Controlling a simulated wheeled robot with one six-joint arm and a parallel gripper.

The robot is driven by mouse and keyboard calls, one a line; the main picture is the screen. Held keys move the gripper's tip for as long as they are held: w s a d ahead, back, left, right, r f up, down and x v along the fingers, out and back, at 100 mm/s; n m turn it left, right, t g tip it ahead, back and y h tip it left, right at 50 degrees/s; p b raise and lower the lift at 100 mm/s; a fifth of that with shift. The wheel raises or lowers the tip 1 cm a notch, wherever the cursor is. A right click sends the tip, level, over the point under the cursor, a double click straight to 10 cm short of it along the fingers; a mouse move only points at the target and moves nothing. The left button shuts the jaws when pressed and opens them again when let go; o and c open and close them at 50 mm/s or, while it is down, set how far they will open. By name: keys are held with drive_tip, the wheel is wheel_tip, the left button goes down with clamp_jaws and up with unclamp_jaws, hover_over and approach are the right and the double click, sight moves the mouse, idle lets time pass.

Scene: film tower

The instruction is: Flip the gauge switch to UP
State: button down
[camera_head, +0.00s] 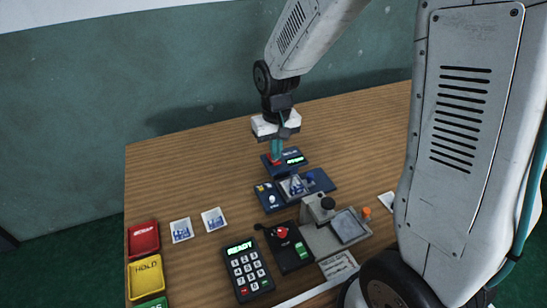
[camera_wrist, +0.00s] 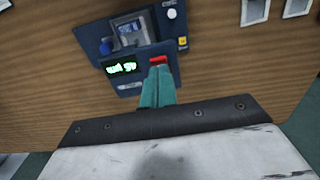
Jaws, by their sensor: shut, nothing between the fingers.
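The gauge (camera_head: 291,159) is a small dark blue box at the back of the table, with a lit green display. In the wrist view the gauge (camera_wrist: 134,77) shows its display reading upside down, with what looks like "45 µm". Its red switch (camera_wrist: 158,61) sits beside the display, right at my fingertips. My gripper (camera_head: 275,157) has teal fingers and points down at the red switch; in the wrist view the gripper (camera_wrist: 160,70) is shut and empty. The fingertips touch or nearly touch the switch and partly cover it, so I cannot tell its position.
A blue device (camera_head: 267,197) with a screen stands just in front of the gauge. A keypad (camera_head: 248,267), a black box with a red knob (camera_head: 283,232) and a grey instrument (camera_head: 320,238) stand nearer. Red (camera_head: 143,239) and yellow (camera_head: 145,276) trays line the left edge. The table's back left is clear.

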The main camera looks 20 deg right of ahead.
drive_tip(key=shift+f, duration=0.7)
idle(0.3)
drive_tip(key=shift+r, duration=3.55)
drive_tip(key=s+d+r, duration=0.1)
drive_tip(key=s+r, duration=0.2)
drive_tip(key=s, duration=0.5)
drive_tip(key=s+d+r+t, duration=0.1)
drive_tip(key=s+r, duration=0.3)
drive_tip(key=s, duration=0.4)
drive_tip(key=s+d+r, duration=0.1)
drive_tip(key=s+r, duration=0.3)
drive_tip(key=s, duration=0.4)
